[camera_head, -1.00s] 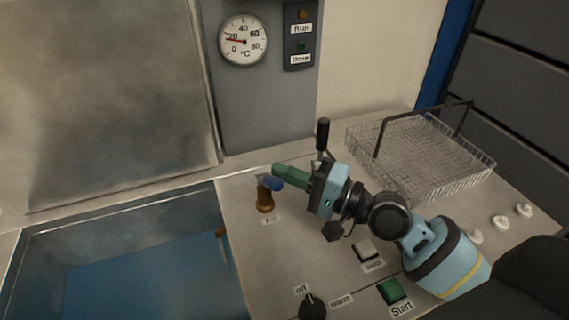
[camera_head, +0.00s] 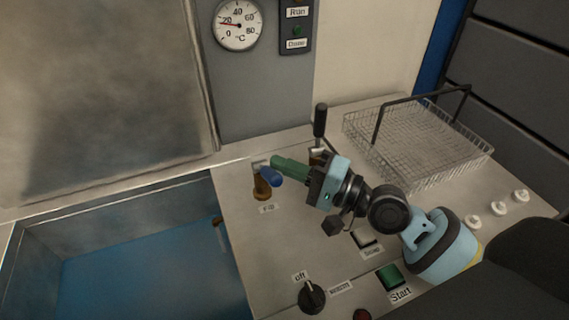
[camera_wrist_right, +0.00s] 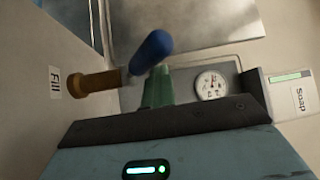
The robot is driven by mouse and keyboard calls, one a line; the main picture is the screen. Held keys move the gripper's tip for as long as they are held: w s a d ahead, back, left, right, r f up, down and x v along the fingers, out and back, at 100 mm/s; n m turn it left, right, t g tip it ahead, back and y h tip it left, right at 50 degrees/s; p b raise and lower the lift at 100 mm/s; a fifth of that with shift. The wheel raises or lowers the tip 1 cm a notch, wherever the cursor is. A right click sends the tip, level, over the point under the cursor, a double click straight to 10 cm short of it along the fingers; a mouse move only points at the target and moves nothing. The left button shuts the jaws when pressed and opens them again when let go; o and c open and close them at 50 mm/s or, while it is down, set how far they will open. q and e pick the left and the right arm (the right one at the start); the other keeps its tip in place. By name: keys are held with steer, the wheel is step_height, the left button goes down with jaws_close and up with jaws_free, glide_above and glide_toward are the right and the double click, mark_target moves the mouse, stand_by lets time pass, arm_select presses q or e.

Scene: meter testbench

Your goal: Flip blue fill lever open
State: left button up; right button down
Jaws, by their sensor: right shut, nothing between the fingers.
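The blue fill lever (camera_head: 269,176) sits on top of a brass valve (camera_head: 262,190) on the bench panel, beside the water basin. In the right wrist view the blue lever (camera_wrist_right: 151,52) slants upward from the brass valve body (camera_wrist_right: 92,85), near the "Fill" label (camera_wrist_right: 54,82). My right gripper (camera_head: 279,163) is shut and empty. Its green fingertips are right at the blue lever; whether they touch cannot be told. In the right wrist view the fingers (camera_wrist_right: 157,88) stand just behind the lever. My left gripper is not in view.
A basin with blue water (camera_head: 140,270) lies to the left. A black-handled lever (camera_head: 320,120) stands behind my right gripper, and a wire basket (camera_head: 415,150) is at the right. A black knob (camera_head: 312,296) and green Start button (camera_head: 390,277) are in front.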

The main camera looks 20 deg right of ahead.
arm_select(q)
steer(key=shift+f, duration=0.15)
arm_select(e)
steer(key=shift+s+a+f+g, duration=0.1)
steer(key=shift+f+g, duration=0.05)
steer(key=shift+f, duration=0.25)
steer(key=shift+s+a+f+g, duration=0.1)
steer(key=shift+f+g, duration=0.05)
steer(key=shift+f, duration=0.25)
arm_select(q)
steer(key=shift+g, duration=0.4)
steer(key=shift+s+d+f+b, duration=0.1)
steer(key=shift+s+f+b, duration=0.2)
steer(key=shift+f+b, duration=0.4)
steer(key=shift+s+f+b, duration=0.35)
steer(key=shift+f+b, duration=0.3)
steer(key=shift+b, duration=0.05)
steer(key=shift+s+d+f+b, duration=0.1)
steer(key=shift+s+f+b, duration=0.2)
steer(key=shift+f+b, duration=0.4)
arm_select(e)
steer(key=v, duration=0.7)
steer(key=shift+d+r, duration=0.35)
steer(key=shift+r, duration=0.3)
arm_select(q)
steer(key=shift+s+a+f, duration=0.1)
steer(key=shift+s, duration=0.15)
arm_select(e)
steer(key=shift+s, duration=0.2)
